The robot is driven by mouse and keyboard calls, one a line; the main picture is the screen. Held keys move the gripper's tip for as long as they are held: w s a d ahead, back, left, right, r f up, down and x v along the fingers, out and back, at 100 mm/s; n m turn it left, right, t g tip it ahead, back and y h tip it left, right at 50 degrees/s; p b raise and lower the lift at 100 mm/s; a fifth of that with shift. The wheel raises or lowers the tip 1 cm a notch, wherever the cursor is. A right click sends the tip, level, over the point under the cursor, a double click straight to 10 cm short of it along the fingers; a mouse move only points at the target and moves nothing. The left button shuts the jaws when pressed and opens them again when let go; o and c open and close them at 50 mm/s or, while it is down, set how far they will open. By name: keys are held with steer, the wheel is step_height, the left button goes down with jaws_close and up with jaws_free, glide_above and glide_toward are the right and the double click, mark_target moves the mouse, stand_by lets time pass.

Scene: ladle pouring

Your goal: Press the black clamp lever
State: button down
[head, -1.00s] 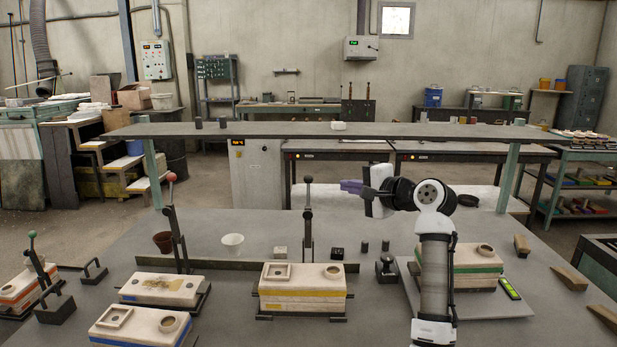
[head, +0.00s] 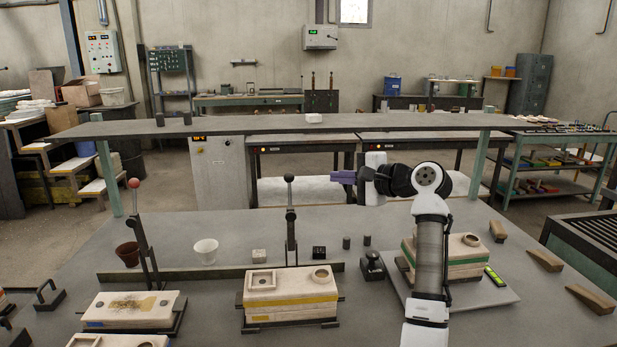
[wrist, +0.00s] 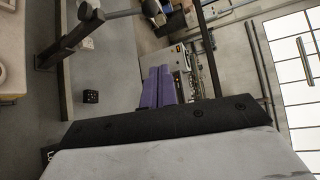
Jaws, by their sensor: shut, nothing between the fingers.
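The black clamp lever (head: 290,215) stands upright with a dark round knob, behind the mold with the yellow stripe (head: 289,297). In the wrist view, a dark bar (wrist: 70,43) at upper left looks like this lever, seen sideways. My gripper (head: 343,177) has purple fingers, held together with nothing between them. It is to the right of the lever's knob in the head view, at about the same picture height and apart from it. The purple fingers also show in the wrist view (wrist: 160,88).
A red-knobbed lever (head: 142,225) stands at left near a brown cup (head: 128,254) and a white cup (head: 205,251). A small black block (head: 319,253) sits right of the black lever. My arm partly hides a green-striped mold (head: 465,258). A raised shelf (head: 250,126) spans behind.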

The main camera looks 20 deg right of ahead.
steer(key=w+a+f+p, duration=0.1)
steer(key=w+a+p, duration=0.3)
steer(key=a, duration=0.3)
steer(key=shift+w+a, duration=0.2)
steer(key=shift+w, duration=0.7)
